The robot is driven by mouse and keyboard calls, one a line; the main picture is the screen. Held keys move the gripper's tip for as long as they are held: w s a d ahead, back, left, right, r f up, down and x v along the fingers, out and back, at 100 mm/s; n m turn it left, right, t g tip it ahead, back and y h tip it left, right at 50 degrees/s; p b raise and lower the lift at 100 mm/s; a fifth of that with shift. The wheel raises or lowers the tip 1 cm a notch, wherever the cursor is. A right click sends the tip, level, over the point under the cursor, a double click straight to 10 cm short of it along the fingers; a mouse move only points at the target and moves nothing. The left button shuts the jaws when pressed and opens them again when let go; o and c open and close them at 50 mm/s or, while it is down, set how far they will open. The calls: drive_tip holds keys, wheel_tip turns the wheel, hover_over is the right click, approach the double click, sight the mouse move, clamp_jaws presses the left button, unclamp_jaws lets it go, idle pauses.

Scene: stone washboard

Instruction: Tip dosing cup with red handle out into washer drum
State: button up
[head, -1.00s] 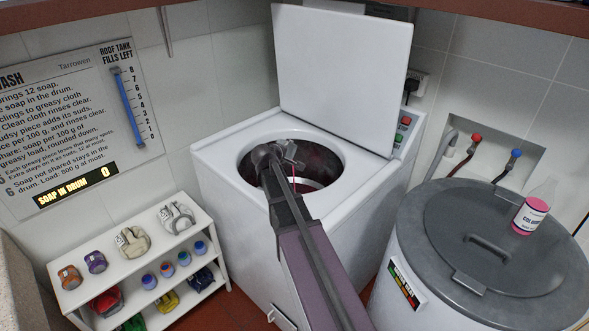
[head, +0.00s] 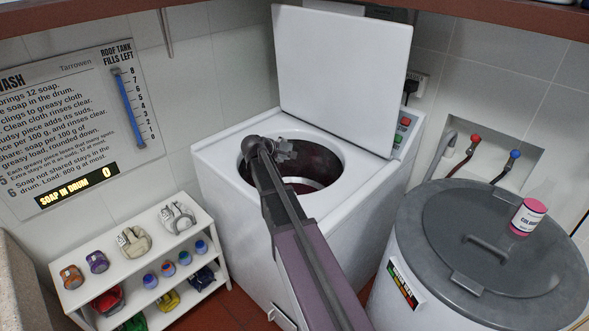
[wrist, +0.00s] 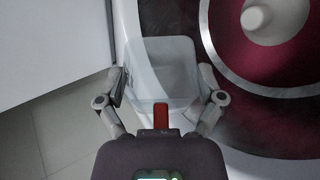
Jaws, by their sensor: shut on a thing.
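My gripper (wrist: 162,88) is shut on the dosing cup (wrist: 160,62), a clear, squarish vessel with a red handle (wrist: 161,116), in the wrist view. A finger sits on each side of it. The cup overlaps the drum's pale rim at the left side of the opening; its tilt and contents cannot be told. The washer drum (wrist: 235,38) shows a dark red interior and a white central post. In the head view my gripper (head: 285,150) is over the open drum (head: 322,168), near its upper left rim. The cup is not distinct there.
The raised washer lid (head: 340,75) stands behind the opening. A lidded grey-topped tank (head: 490,250) with a pink-topped bottle (head: 528,216) is at right. A shelf (head: 140,255) with cups and cloths is at left. The soap display (head: 78,185) reads 0.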

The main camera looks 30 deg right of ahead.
drive_tip(key=shift+w, duration=0.15)
drive_tip(key=shift+w+a+f+n+g, duration=0.15)
drive_tip(key=shift+w+n+g, duration=0.2)
drive_tip(key=shift+g, duration=0.25)
drive_tip(key=shift+w+a+f+n+g+h+b, duration=0.1)
drive_tip(key=shift+w+f+n+g+h+b, duration=0.2)
drive_tip(key=shift+n+g, duration=0.25)
drive_tip(key=shift+w+f+n+g+h+b, duration=0.2)
drive_tip(key=shift+f+n+g, duration=0.15)
drive_tip(key=shift+g, duration=0.3)
drive_tip(key=shift+w+a+f+n+g+b, duration=0.1)
drive_tip(key=shift+w+f+n+g+b, duration=0.15)
drive_tip(key=shift+w+n+g+b, duration=0.15)
drive_tip(key=w+a+f+n+g+h+b, duration=0.2)
drive_tip(key=w+f+n+g+b, duration=0.1)
drive_tip(key=w+b, duration=0.3)
drive_tip(key=shift+w+n+g+h, duration=0.3)
drive_tip(key=shift+n+g, duration=0.15)
drive_tip(key=shift+g, duration=0.35)
drive_tip(key=shift+r, duration=0.2)
